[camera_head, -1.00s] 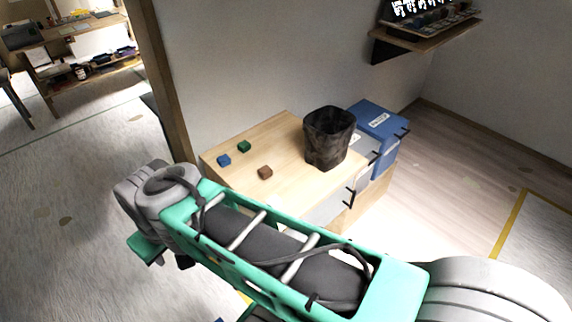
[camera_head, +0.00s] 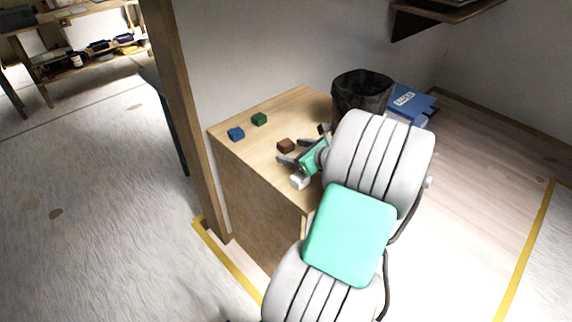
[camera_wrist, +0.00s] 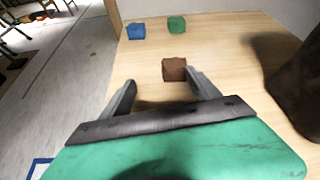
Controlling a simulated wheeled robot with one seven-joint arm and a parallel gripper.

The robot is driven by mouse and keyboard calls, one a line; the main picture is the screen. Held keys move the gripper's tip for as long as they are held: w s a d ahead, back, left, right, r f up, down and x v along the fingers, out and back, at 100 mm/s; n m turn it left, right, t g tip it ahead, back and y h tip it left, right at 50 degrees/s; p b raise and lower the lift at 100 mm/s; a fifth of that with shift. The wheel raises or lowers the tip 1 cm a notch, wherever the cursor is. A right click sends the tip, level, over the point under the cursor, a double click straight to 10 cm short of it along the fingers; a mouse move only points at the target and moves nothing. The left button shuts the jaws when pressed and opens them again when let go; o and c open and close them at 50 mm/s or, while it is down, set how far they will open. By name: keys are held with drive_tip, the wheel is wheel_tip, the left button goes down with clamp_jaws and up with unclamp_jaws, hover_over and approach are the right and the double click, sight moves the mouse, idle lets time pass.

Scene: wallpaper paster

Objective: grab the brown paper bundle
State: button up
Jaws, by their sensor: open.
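The brown paper bundle (camera_head: 286,145) is a small brown block-like piece on the light wooden cabinet top (camera_head: 290,105). In the wrist view the brown bundle (camera_wrist: 174,69) lies just beyond my fingertips, toward the right finger. My gripper (camera_head: 302,145) is open and empty, low over the cabinet top, to the right of the bundle in the head view. In the wrist view my gripper (camera_wrist: 163,80) has its two fingers spread apart, pointing toward the bundle. I cannot tell whether the right finger touches it.
A blue bundle (camera_head: 236,134) and a green bundle (camera_head: 259,119) lie farther back on the top. A black bin-like container (camera_head: 361,92) stands at the right, with a blue box (camera_head: 412,103) behind. A wooden post (camera_head: 185,110) rises past the cabinet's left edge.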

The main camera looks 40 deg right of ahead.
sight(290, 145)
drive_tip(key=shift+s+d+f+m+t+h, duration=0.2)
drive_tip(key=shift+s+d+f+m, duration=0.1)
drive_tip(key=shift+d+m, duration=0.25)
drive_tip(key=shift+s+d+f+m+t+h, duration=0.1)
drive_tip(key=shift+s+d+f+m+h, duration=0.15)
drive_tip(key=shift+d+m, duration=0.3)
drive_tip(key=shift+w+d, duration=0.2)
drive_tip(key=shift+d, duration=0.1)
drive_tip(key=x, duration=0.2)
drive_tip(key=b+x, duration=0.1)
drive_tip(key=x, duration=0.4)
drive_tip(key=shift+w+a+r, duration=0.2)
drive_tip(key=shift+r, duration=0.15)
drive_tip(key=c, duration=1.4)
drive_tip(key=shift+r, duration=0.1)
